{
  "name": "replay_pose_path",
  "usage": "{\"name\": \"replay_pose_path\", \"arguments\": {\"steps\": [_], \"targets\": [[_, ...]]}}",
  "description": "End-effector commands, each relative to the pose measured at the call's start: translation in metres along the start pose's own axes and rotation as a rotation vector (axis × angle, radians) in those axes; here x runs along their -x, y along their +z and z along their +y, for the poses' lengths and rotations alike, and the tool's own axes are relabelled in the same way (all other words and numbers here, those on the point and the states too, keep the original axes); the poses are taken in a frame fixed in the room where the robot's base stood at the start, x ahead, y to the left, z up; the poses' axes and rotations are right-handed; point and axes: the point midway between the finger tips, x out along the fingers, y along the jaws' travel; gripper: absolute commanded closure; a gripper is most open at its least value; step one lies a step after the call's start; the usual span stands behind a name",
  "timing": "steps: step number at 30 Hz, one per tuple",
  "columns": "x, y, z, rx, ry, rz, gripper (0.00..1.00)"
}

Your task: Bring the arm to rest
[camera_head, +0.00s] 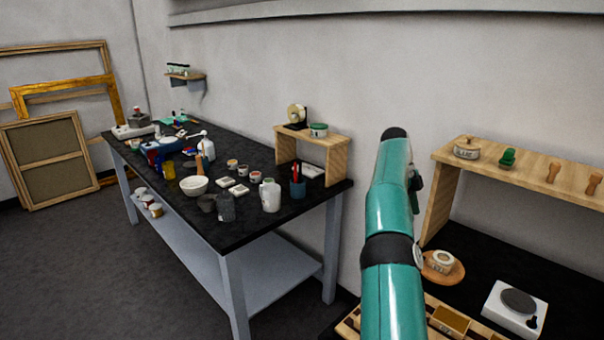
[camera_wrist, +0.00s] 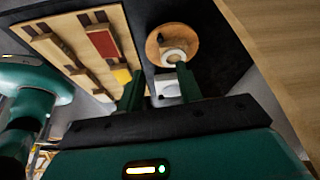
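My arm (camera_head: 390,230) is teal with black joints. It rises from the bottom edge in the head view, and its black end stands against the wall. My gripper (camera_wrist: 160,76) shows in the wrist view as two green fingers standing apart, with nothing held between them. Past the fingertips lie a round wooden board (camera_wrist: 157,47) with a small white jar (camera_wrist: 174,56) on it, and a tray (camera_wrist: 125,43) with wooden slats. In the head view the gripper's fingers cannot be made out.
A dark bench (camera_head: 480,268) with a wooden shelf (camera_head: 440,205) and a white dial device (camera_head: 514,308) lies right of my arm. A long cluttered table (camera_head: 250,230) stands left, with open grey floor (camera_head: 80,270) before it. Frames (camera_head: 45,155) lean on the far wall.

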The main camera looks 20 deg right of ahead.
Motion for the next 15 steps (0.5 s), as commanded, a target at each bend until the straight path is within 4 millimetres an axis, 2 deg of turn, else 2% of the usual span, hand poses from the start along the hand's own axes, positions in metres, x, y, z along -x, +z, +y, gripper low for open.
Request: {"name": "replay_pose_path", "arguments": {"steps": [6,11,15], "targets": [[0.008,-0.003,0.004,0.025,-0.005,-0.019,0.64],[0.039,-0.012,0.021,0.151,-0.036,-0.093,0.64],[0.069,-0.020,0.048,0.324,-0.083,-0.175,0.64]]}}
